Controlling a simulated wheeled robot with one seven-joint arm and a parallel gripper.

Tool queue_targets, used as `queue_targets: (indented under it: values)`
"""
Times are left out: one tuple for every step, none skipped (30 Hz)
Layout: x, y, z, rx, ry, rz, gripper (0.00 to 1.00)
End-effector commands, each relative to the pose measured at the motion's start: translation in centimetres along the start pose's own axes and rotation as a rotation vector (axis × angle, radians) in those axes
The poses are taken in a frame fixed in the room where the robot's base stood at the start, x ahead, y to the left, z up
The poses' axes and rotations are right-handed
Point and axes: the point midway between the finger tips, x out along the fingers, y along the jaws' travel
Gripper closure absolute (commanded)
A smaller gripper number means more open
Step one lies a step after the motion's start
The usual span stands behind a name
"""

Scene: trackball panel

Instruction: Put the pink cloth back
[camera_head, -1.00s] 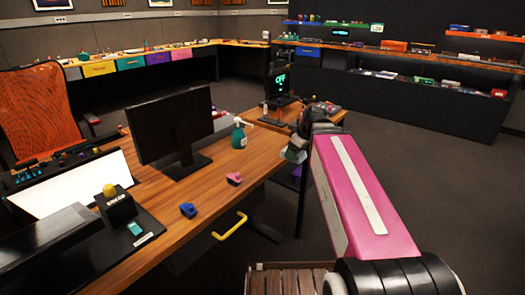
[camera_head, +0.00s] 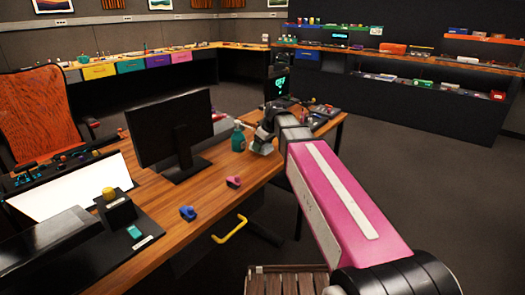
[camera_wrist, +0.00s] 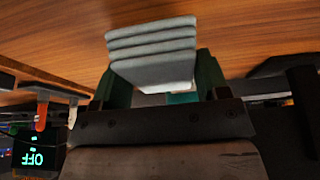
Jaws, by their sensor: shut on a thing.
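My gripper (camera_wrist: 156,66) is shut on a folded, layered pale grey cloth (camera_wrist: 152,42) in the wrist view. The cloth looks grey, not pink. In the head view my gripper (camera_head: 263,141) is at the desk's far right part, just right of the green spray bottle (camera_head: 238,137). The held cloth is small there and partly hidden by my wrist. The wrist view shows the wooden desk top (camera_wrist: 260,35) behind the cloth; I cannot tell whether they touch. A small pink object (camera_head: 233,182) with a dark part sits on the desk; it does not look like cloth.
A black monitor (camera_head: 175,130) stands on the desk left of the bottle. A blue object (camera_head: 188,213) lies near the front edge, above a yellow handle (camera_head: 229,229). A small screen (camera_head: 277,86) stands behind my gripper. Bare wood lies around the pink object.

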Motion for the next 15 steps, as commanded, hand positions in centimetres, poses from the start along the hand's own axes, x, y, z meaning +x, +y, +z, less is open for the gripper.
queue_targets:
  values:
    - [0.6, 0.0, 0.3, 0.001, -0.002, -0.002, 0.51]
    - [1.0, -0.1, 0.5, 0.001, -0.002, -0.002, 0.51]
    - [1.4, 0.0, 0.7, 0.001, -0.001, -0.001, 0.51]
    - [1.7, 0.0, 0.8, 0.001, -0.001, -0.001, 0.51]
    - [2.0, 0.0, 0.9, 0.001, -0.001, -0.001, 0.51]
    - [2.3, 0.0, 1.0, 0.001, -0.001, -0.001, 0.51]
    - [2.4, 0.0, 1.1, 0.001, -0.001, -0.001, 0.51]
    - [2.5, 0.0, 1.1, 0.001, -0.001, -0.001, 0.51]
    - [2.5, 0.0, 1.1, 0.001, 0.000, -0.001, 0.51]
    - [2.5, 0.0, 1.1, 0.001, 0.000, -0.001, 0.51]
    - [2.5, 0.0, 1.1, 0.001, 0.000, -0.001, 0.51]
    - [2.4, 0.0, 1.1, 0.000, 0.000, 0.000, 0.51]
    - [2.4, 0.0, 1.1, 0.000, 0.000, 0.000, 0.51]
    - [2.4, 0.0, 1.1, 0.000, 0.000, 0.000, 0.51]
    - [2.5, 0.0, 1.1, 0.000, 0.000, 0.000, 0.51]
